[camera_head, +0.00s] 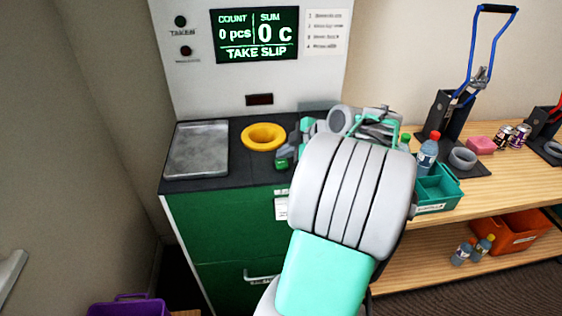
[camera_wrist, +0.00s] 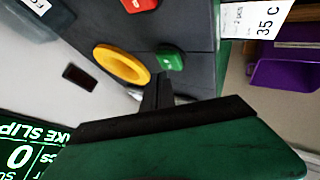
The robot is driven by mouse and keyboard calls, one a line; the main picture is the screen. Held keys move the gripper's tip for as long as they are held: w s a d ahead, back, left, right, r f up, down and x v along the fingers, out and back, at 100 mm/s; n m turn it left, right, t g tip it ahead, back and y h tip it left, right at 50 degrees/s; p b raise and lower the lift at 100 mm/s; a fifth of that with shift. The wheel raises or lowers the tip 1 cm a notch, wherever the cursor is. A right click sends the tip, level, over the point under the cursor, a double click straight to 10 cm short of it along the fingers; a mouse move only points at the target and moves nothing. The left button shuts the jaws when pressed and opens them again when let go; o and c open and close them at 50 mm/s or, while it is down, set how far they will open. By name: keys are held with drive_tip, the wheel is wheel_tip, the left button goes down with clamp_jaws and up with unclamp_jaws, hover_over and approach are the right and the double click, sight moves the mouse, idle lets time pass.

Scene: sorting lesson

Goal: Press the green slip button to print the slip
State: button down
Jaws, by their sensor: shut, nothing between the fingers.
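The green slip button (camera_wrist: 171,60) shows in the wrist view on the dark counter, beside the yellow ring (camera_wrist: 122,68). In the head view the green button (camera_head: 283,163) sits at the counter's front, partly crowded by my gripper. My gripper (camera_wrist: 157,80) is shut and empty, its dark fingertips close to the button; I cannot tell whether they touch it. A white slip (camera_wrist: 258,25) reading "2 pcs" and "35 c" shows by the counter's front edge, and it appears in the head view (camera_head: 281,208). The display (camera_head: 257,34) reads 0 pcs, 0 c and TAKE SLIP.
A red button (camera_wrist: 138,4) is near the green one. A metal plate (camera_head: 197,150) lies left of the yellow ring. On the right, a wooden bench (camera_head: 482,178) carries a teal crate (camera_head: 437,188), a bottle (camera_head: 427,153) and cans; an orange crate (camera_head: 516,234) is below.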

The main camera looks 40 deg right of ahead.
sight(284, 164)
drive_tip(key=shift+r+p, duration=1.4)
drive_tip(key=shift+r, duration=1.15)
drive_tip(key=w+a, duration=0.1)
drive_tip(key=a, duration=0.2)
drive_tip(key=w+a+m+g, duration=0.1)
drive_tip(key=a, duration=0.3)
drive_tip(key=w+a+f+m+g, duration=0.1)
drive_tip(key=a, duration=0.3)
drive_tip(key=shift+a, duration=0.15)
drive_tip(key=s+a+f+m+g, duration=0.1)
drive_tip(key=s+a+m, duration=0.3)
drive_tip(key=a, duration=0.6)
drive_tip(key=s+a+f+m+g+h, duration=0.1)
drive_tip(key=s+a+f+m, duration=0.3)
drive_tip(key=s+a, duration=0.4)
drive_tip(key=shift+s+a+g, duration=0.2)
drive_tip(key=shift+a+g, duration=0.5)
drive_tip(key=shift+a, duration=0.45)
